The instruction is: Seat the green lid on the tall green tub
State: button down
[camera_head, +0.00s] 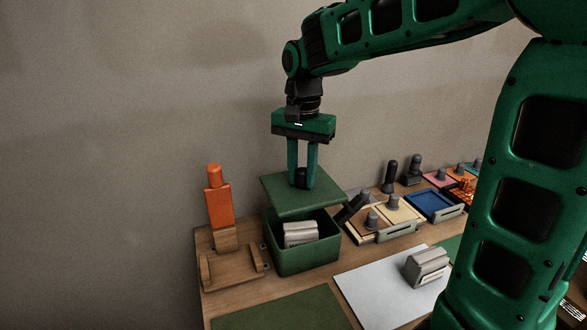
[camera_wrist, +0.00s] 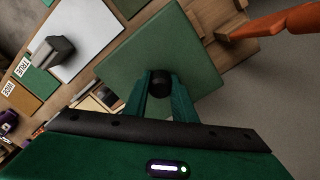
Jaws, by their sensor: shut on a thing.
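The tall green tub (camera_head: 305,261) stands open on the wooden table, with a pale grey block (camera_head: 299,234) inside it. My gripper (camera_head: 302,178) points down and is shut on the dark knob of the green lid (camera_head: 288,205). The lid is above the tub, apart from its front rim, and looks tilted and shifted to the left and back. In the wrist view the square lid (camera_wrist: 150,45) fills the middle, with its black knob (camera_wrist: 159,82) between my fingers. The lid hides the tub in that view.
An orange upright object (camera_head: 218,205) on a wooden stand is left of the tub. Trays with coloured plates (camera_head: 397,210) and dark-handled pieces are on the right. A grey block (camera_head: 427,267) sits on a white sheet (camera_head: 375,290). A green mat (camera_head: 285,312) lies in front.

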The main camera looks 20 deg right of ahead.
aim_at(301, 191)
dwell(0.3)
jog(key=shift+a+f, duration=0.1)
jog(key=shift+f, duration=2.4)
jog(key=shift+s+f, duration=0.1)
jog(key=shift+f, duration=0.05)
jog(key=shift+f, duration=1.5)
jog(key=shift+f, duration=0.7)
dwell(0.4)
jog(key=c, duration=1.4)
grip_release()
